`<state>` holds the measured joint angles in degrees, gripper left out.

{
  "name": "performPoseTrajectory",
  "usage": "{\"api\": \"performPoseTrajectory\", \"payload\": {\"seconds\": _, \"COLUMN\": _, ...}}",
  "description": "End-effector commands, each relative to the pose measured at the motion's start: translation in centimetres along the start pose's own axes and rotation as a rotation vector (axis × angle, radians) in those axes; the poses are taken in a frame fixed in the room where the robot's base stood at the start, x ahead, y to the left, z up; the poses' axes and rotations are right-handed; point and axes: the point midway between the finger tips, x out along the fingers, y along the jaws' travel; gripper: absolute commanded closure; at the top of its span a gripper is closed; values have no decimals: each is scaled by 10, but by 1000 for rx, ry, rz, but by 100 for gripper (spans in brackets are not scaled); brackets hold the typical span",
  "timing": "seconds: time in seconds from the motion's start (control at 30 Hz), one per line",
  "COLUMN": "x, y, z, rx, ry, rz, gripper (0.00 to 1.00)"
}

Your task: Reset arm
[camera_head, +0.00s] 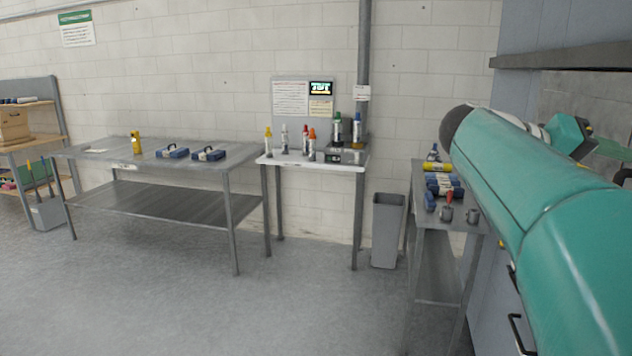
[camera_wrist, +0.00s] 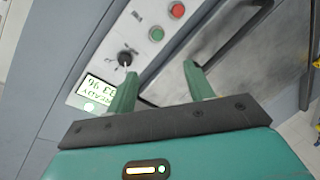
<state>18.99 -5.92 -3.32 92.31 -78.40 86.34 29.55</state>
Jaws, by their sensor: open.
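My gripper (camera_wrist: 160,82) shows in the wrist view with its two green fingers apart and nothing between them. It faces a grey machine panel (camera_wrist: 75,45), which appears tilted in that view. The panel carries a red button (camera_wrist: 177,10), a green button (camera_wrist: 156,33), a black knob (camera_wrist: 125,58) and a lit display (camera_wrist: 100,92). Whether the fingers touch the panel cannot be told. In the head view my green arm reaches in from the right; the gripper's fingertips cannot be made out there.
A side table (camera_head: 437,262) with bottles and tools stands close to my arm. A grey bin (camera_head: 387,232) is left of it. A white-topped table (camera_head: 312,161) with spray bottles and a long metal workbench (camera_head: 150,196) stand along the wall. The floor in front is clear.

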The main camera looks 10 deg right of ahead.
Motion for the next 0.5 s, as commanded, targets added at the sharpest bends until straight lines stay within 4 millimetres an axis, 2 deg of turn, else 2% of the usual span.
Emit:
{"api": "performPoseTrajectory", "payload": {"seconds": 0.1, "x": -32, "y": -55, "z": 46, "rx": -118, "ry": 30, "rz": -290, "gripper": 48}}
{"api": "performPoseTrajectory", "payload": {"seconds": 0.2, "x": -65, "y": -99, "z": 88, "rx": -210, "ry": 61, "rz": -525, "gripper": 48}}
{"api": "performPoseTrajectory", "payload": {"seconds": 0.27, "x": -86, "y": -123, "z": 115, "rx": -254, "ry": 80, "rz": -660, "gripper": 48}}
{"api": "performPoseTrajectory", "payload": {"seconds": 0.4, "x": -140, "y": -170, "z": 182, "rx": -338, "ry": 125, "rz": -959, "gripper": 48}}
{"api": "performPoseTrajectory", "payload": {"seconds": 0.5, "x": -179, "y": -195, "z": 232, "rx": -378, "ry": 155, "rz": -1165, "gripper": 48}}
